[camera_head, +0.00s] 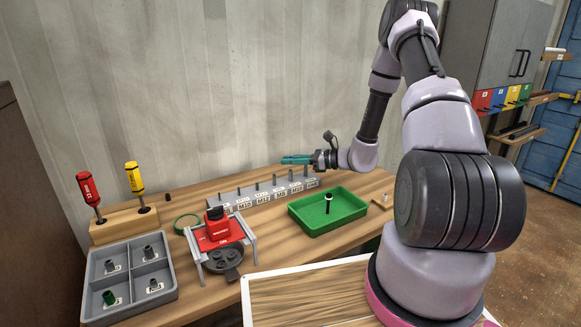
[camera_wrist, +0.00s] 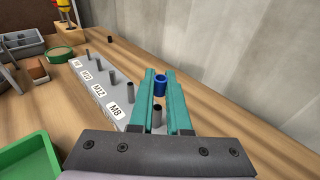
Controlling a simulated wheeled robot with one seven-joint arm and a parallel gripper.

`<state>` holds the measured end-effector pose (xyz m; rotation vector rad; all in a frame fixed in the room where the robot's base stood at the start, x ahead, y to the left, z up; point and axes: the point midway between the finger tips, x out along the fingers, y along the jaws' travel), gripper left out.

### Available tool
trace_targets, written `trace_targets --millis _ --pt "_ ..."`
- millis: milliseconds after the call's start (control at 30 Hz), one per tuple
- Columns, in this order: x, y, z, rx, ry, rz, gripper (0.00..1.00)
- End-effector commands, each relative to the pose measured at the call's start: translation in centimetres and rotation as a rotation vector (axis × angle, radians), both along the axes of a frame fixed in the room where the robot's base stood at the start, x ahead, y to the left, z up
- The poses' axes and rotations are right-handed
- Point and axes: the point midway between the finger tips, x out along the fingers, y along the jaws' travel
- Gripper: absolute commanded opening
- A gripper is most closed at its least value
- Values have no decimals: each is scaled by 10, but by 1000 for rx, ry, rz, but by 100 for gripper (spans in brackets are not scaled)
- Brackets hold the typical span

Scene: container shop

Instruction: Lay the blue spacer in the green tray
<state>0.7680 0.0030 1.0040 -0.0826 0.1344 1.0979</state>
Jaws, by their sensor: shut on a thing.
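The blue spacer (camera_wrist: 160,84) is a short blue ring held between the teal fingertips of my gripper (camera_wrist: 160,82) in the wrist view. In the head view my gripper (camera_head: 284,160) is above the back of the bench, over the labelled peg rack; the spacer cannot be made out there. The green tray (camera_head: 318,229) lies in front of and to the right of the gripper. A dark upright piece with a white base (camera_head: 328,203) stands in the tray. Part of the tray (camera_wrist: 28,158) shows at lower left in the wrist view.
A grey peg rack (camera_wrist: 103,120) with size labels runs along the wall; one pin (camera_wrist: 157,117) shows between my fingers. A red fixture (camera_head: 218,231), a grey compartment bin (camera_head: 128,280) and two screwdrivers in a wooden block (camera_head: 122,225) stand left. The wall is close behind.

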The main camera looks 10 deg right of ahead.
Motion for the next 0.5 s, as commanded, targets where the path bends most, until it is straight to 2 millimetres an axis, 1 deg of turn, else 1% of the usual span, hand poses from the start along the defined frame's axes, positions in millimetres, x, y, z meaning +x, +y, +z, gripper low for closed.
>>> trace_targets --millis 33,133,367,500 --pt "0 0 -9 1 3 0 0" --pt "0 0 -20 1 2 0 0" --pt "0 0 -21 0 0 0 0" --pt "0 0 -25 0 1 0 0"
